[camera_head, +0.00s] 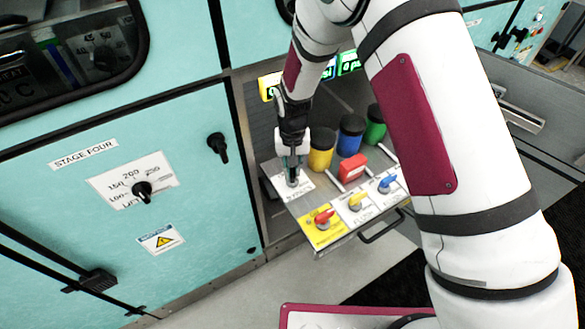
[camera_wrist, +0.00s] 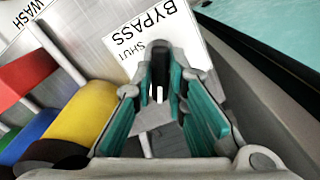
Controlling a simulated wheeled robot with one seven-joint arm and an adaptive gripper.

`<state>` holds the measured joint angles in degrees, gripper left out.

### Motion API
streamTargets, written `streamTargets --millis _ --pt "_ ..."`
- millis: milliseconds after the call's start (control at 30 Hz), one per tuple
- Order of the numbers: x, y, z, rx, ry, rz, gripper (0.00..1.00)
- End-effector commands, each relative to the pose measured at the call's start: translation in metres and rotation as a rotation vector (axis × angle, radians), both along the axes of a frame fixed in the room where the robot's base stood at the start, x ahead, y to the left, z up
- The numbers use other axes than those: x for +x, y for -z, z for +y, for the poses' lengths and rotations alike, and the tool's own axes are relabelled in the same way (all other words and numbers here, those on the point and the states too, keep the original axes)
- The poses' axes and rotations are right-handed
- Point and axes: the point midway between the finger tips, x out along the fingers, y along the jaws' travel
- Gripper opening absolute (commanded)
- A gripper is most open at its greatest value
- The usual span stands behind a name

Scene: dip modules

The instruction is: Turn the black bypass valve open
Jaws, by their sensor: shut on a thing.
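The black bypass valve (camera_wrist: 159,72) shows in the wrist view between my fingertips, a dark knob with a white mark on it. It stands by a white label (camera_wrist: 150,32) reading BYPASS and SHUT. My gripper (camera_wrist: 160,88), with teal finger pads, is shut on the valve from both sides. In the head view my gripper (camera_head: 292,176) reaches down onto the panel's left end, over the white label plate (camera_head: 298,188). There my fingers hide most of the valve, so its angle cannot be told from that view.
Red (camera_head: 325,218), yellow (camera_head: 357,202) and blue (camera_head: 387,184) valves line the panel's front. A red block (camera_head: 352,167) and yellow (camera_head: 320,152), blue (camera_head: 350,136) and green (camera_head: 375,128) containers stand behind. A teal cabinet (camera_head: 60,190) is at left; a dark handle (camera_head: 383,228) juts out front.

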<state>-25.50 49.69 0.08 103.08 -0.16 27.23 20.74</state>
Motion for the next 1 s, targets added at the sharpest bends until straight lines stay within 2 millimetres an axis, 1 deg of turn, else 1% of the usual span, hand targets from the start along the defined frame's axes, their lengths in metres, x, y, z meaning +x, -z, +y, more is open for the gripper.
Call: streamTargets --millis 200,500,700,1000 --pt "0.0005 0.0011 -0.0003 0.000 -0.196 0.001 0.00" --pt "0.0004 0.0005 0.0001 0.001 -0.403 0.000 0.00" --pt "0.0001 0.0005 -0.0005 0.000 -0.482 0.001 0.00" --pt "-0.0003 0.0002 -0.0002 0.000 -0.524 0.001 0.00"
